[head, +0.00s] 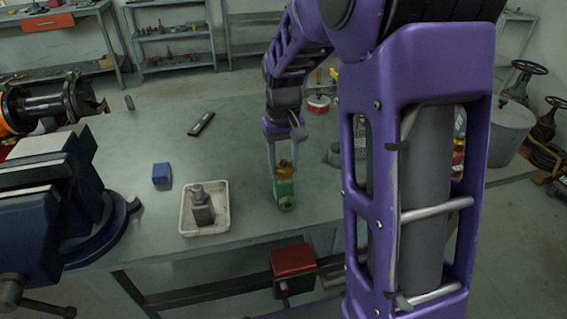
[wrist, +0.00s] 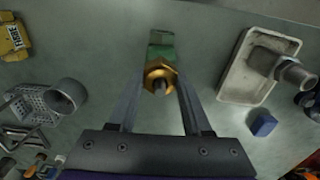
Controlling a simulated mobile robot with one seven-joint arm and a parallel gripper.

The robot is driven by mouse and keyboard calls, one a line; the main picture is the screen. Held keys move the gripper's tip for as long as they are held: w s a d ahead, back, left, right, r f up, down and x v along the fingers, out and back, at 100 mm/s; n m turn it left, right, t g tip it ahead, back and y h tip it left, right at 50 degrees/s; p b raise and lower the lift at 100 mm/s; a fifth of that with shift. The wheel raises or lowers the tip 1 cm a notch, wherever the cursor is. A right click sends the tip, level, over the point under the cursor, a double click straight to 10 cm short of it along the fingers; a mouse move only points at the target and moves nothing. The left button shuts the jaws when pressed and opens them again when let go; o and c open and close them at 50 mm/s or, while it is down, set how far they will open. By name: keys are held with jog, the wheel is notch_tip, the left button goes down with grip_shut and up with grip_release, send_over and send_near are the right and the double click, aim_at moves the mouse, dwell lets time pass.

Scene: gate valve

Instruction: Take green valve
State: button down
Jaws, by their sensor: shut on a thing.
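The green valve (head: 285,188) with a brass top stands upright on the workbench (head: 240,150), near its front edge in the head view. In the wrist view its green body (wrist: 161,46) lies beyond the brass nut (wrist: 160,76). My gripper (head: 284,164) comes down over the valve from above. In the wrist view, the two fingers of my gripper (wrist: 160,84) are closed on either side of the brass part. Whether the valve's base touches the bench is hard to tell.
A white tray (head: 219,226) holding a grey metal part stands left of the valve. A blue block (head: 161,173), a black bar (head: 201,124) and a blue vise (head: 70,200) are farther left. A wire basket (wrist: 38,104) and a grey cylinder (wrist: 66,95) stand on the other side.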

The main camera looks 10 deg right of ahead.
jog(key=shift+r+p, duration=0.65)
jog(key=shift+r, duration=0.1)
dwell(0.4)
